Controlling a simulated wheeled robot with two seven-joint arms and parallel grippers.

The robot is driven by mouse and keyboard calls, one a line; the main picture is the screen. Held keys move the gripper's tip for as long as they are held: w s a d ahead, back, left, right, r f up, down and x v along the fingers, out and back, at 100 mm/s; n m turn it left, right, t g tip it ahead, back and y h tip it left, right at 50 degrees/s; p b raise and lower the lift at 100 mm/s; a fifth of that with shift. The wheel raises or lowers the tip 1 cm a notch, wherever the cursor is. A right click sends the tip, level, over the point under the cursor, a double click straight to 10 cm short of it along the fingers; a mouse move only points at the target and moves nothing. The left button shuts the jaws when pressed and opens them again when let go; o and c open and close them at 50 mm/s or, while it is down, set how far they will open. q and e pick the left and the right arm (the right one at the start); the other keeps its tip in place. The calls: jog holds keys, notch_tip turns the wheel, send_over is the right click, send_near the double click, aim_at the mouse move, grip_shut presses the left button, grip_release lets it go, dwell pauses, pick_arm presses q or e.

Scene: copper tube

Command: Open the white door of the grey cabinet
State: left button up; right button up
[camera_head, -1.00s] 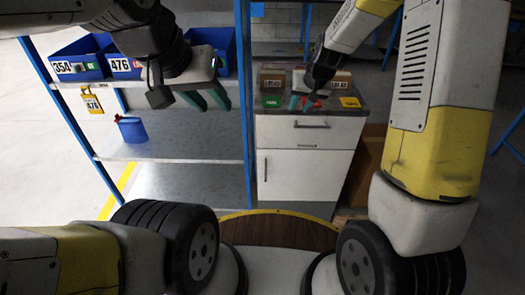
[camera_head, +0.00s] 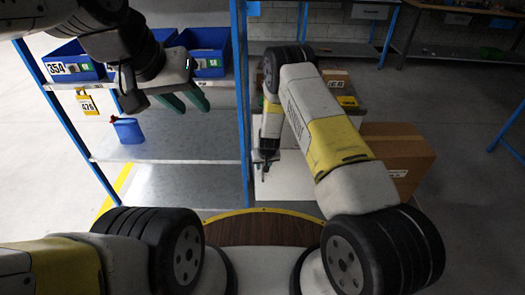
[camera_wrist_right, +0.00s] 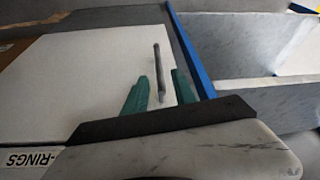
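The white door (camera_head: 285,185) of the grey cabinet shows in the head view below my right arm, which hides much of the cabinet. In the right wrist view the door (camera_wrist_right: 85,70) is a pale panel with a thin dark bar handle (camera_wrist_right: 158,65). My right gripper (camera_wrist_right: 160,75) is open, its green fingers on either side of the handle's line; I cannot tell if they touch it. In the head view my right gripper (camera_head: 264,168) points down at the door. The door looks shut. My left gripper (camera_head: 194,110) is open and empty by the shelf.
A blue-posted shelf rack stands left of the cabinet, its post (camera_head: 241,100) close to my right gripper. A brown carton (camera_head: 395,150) stands right of the cabinet. Open floor lies at right.

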jog(key=shift+x, duration=2.3)
jog(key=shift+c, duration=0.4)
grip_shut()
